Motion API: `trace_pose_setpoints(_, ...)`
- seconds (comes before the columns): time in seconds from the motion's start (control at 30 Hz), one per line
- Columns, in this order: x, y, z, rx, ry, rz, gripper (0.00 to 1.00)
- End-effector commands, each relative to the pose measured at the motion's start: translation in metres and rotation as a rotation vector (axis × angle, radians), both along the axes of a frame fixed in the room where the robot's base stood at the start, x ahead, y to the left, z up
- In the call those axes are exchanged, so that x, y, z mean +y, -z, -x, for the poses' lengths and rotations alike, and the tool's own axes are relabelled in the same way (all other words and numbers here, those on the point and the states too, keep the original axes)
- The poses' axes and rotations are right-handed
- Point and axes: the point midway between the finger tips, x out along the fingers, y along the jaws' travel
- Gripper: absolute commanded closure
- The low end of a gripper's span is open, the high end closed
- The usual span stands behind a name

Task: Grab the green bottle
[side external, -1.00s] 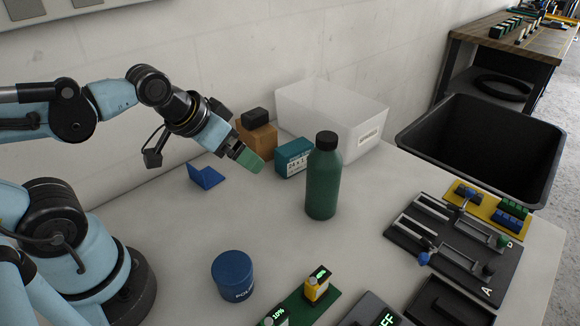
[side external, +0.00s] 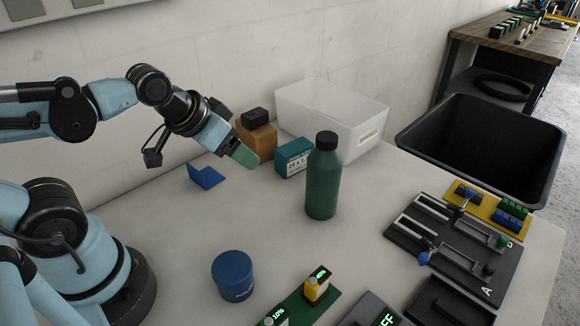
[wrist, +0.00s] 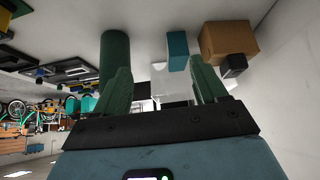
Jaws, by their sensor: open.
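The green bottle (side external: 323,182) with a black cap stands upright on the grey table, right of my gripper in the side view. My gripper (side external: 247,156) is to its left, raised above the table and apart from it. In the wrist view my gripper (wrist: 162,88) shows two green fingers spread wide with nothing between them. The bottle (wrist: 114,52) appears there upside down, beyond and partly behind the left finger. Its lower parts in that picture are hidden by that finger.
Near the bottle stand a teal box (side external: 293,157), a cardboard box (side external: 257,140) and a translucent bin (side external: 345,118). A blue tin (side external: 232,275) and charger dock (side external: 306,306) are in front. A clamp fixture (side external: 455,245) lies right. Table between gripper and bottle is clear.

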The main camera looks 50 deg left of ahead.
Motion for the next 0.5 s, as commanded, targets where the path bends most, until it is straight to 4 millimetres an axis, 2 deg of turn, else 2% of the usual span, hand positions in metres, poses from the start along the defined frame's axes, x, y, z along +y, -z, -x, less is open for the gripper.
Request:
trace_pose_setpoints(0.33,-0.0003,0.0011,-0.0007,0.011,0.014,0.007,0.3)
trace_pose_setpoints(0.5,-0.0076,0.0057,-0.0065,0.058,0.14,0.068,0.3)
